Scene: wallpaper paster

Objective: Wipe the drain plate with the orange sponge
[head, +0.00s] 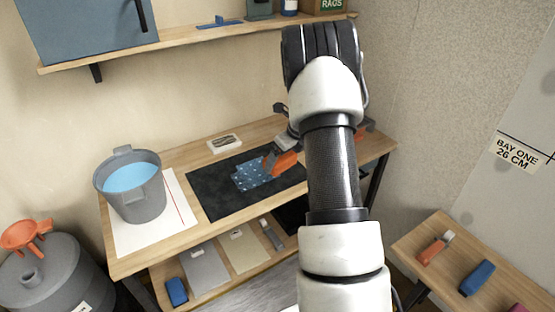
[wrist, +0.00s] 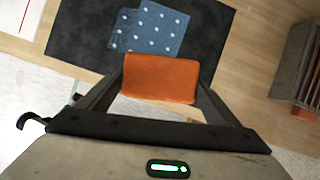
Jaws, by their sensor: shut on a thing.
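The orange sponge (wrist: 160,78) is held between the two fingers of my gripper (wrist: 160,88) in the wrist view. In the head view the sponge (head: 286,162) is over the right part of the black mat, beside a blue, white-dotted piece (head: 252,176). In the wrist view this dotted piece (wrist: 150,30) lies just beyond the sponge, on the black mat (wrist: 85,35). No part is labelled as the drain plate; the dotted piece may be it, but I cannot tell. Whether the sponge touches anything below is unclear.
A grey bucket of blue water (head: 133,190) stands on a white sheet at the table's left. A small pale block (head: 224,143) lies behind the mat. A wooden shelf (head: 200,40) runs above. A side table (head: 470,265) at right holds tools.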

